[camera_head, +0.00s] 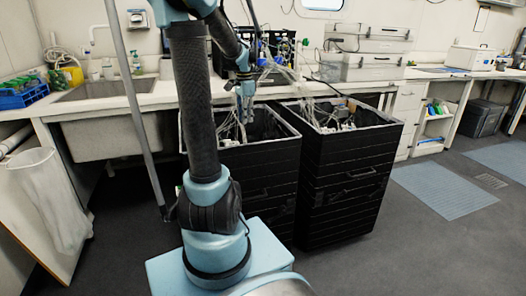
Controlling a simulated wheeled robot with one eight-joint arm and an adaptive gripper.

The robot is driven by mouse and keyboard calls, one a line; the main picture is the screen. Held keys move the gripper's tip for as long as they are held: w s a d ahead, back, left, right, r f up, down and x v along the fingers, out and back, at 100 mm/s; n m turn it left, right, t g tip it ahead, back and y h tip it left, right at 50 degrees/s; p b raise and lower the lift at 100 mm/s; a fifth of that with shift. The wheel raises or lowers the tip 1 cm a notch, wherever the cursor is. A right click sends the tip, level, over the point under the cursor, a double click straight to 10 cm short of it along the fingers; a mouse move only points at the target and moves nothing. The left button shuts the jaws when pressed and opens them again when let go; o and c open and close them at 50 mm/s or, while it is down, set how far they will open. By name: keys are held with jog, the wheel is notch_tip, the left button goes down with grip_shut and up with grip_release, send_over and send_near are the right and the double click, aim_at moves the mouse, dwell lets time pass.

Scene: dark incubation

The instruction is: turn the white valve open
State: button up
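Two tall black bins stand side by side in front of the counter. The left bin (252,190) and the right bin (345,195) are open at the top. Pale tubing and white fittings (336,117) show inside the right bin, and some pale tubing shows in the left bin. They are too small for me to single out the white valve. My gripper (246,108) points down at the back of the left bin's opening. I cannot tell whether its fingers are apart or whether they touch anything. My arm hides part of the left bin.
A counter (115,93) with a sink runs along the wall behind. Grey cases (365,52) and a black crate stand on it. A thin grey pole (135,105) stands left of my arm. A white bag (50,200) hangs at left.

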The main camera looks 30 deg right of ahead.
jog(key=d+f+m, duration=0.2)
jog(key=d+m, duration=0.2)
jog(key=d, duration=0.6)
jog(key=shift+n, duration=0.3)
jog(key=f, duration=1.7)
jog(key=shift+w+a, duration=0.2)
jog(key=shift+w, duration=0.1)
grip_shut()
